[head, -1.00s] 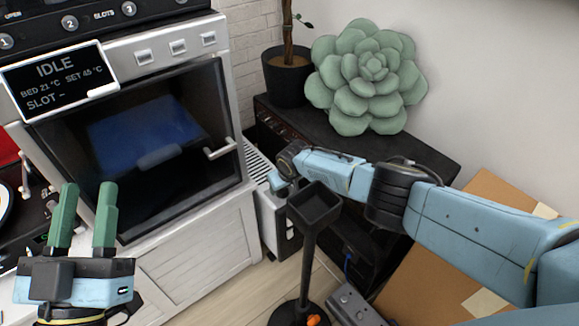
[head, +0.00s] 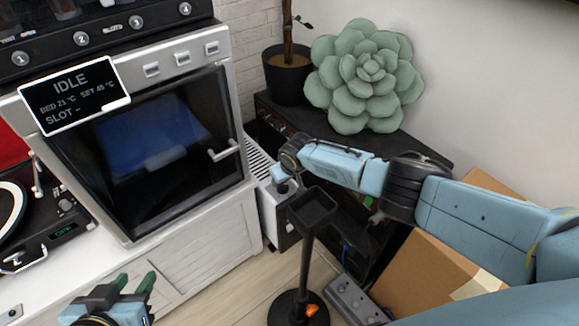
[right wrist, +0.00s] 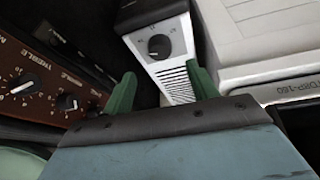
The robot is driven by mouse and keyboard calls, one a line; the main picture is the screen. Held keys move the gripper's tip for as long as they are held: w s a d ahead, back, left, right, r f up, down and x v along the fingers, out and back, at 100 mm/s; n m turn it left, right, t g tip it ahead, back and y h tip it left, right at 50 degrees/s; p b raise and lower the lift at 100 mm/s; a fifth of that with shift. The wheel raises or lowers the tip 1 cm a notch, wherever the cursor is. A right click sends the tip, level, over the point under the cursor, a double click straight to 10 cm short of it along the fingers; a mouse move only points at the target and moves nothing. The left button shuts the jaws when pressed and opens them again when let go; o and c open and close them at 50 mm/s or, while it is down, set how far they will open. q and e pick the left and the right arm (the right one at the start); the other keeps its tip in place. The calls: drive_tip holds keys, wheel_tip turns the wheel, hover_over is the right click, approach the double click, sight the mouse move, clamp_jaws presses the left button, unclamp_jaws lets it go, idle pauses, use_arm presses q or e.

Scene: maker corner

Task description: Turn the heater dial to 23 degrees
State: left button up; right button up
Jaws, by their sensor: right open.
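The white heater (head: 271,212) stands low between the white cabinet and the black unit in the head view. Its slatted top shows, and my right arm covers part of it. In the right wrist view the heater's dial (right wrist: 158,46) is a dark round knob with a light pointer mark, on the white panel above a slatted grille. Small marks ring it, too blurred to read. My right gripper (right wrist: 163,88) is open, its green fingers apart and empty, with the dial beyond and between them, not touching. My left gripper (head: 133,284) is open and empty at the lower left.
A black stand with a tray top (head: 313,207) rises close to my right forearm. A brown amplifier panel with knobs (right wrist: 45,85) lies left of the heater. The oven (head: 150,150) and its "IDLE" display are at the left. A cardboard box (head: 430,275) is at the right.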

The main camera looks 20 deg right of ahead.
use_arm(q)
drive_tip(key=s+a+f+g+y+p, duration=0.25)
drive_tip(key=s+a+f+g, duration=0.2)
drive_tip(key=s+g, duration=0.35)
wheel_tip(320, 180, down, 6)
drive_tip(key=a+p, duration=0.1)
drive_tip(key=p, duration=0.1)
drive_tip(key=shift+s+f+t, duration=0.2)
drive_tip(key=shift+t, duration=0.1)
use_arm(e)
drive_tip(key=shift+v, duration=2.85)
